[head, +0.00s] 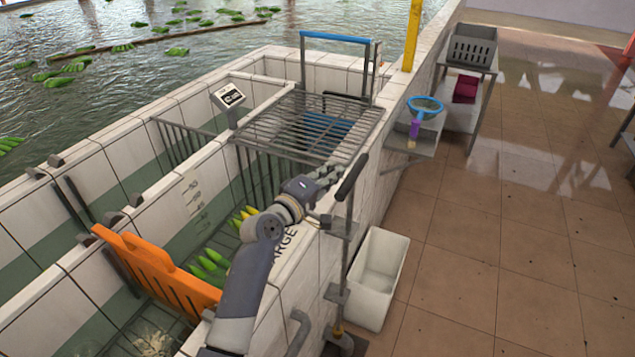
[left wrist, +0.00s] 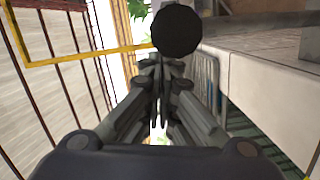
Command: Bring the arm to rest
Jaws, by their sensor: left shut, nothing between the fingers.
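My left arm reaches in from the bottom of the head view. Its gripper (head: 328,176) is shut and empty, above the tiled wall by the word ending in "ARGE". In the left wrist view the fingers (left wrist: 160,92) are closed together with nothing between them. A lever with a black grip (head: 352,178) stands just right of the fingertips, and I cannot tell whether they touch. A round black end (left wrist: 176,29), probably this grip, shows beyond the fingers in the left wrist view. My right gripper is not in view.
A wire rack (head: 310,125) lies over the tank beyond the gripper. An orange gate (head: 158,268) stands in the channel, with green and yellow bananas (head: 208,262) nearby. A white bin (head: 378,278) sits on the floor. The tiled floor (head: 500,235) at right is mostly clear.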

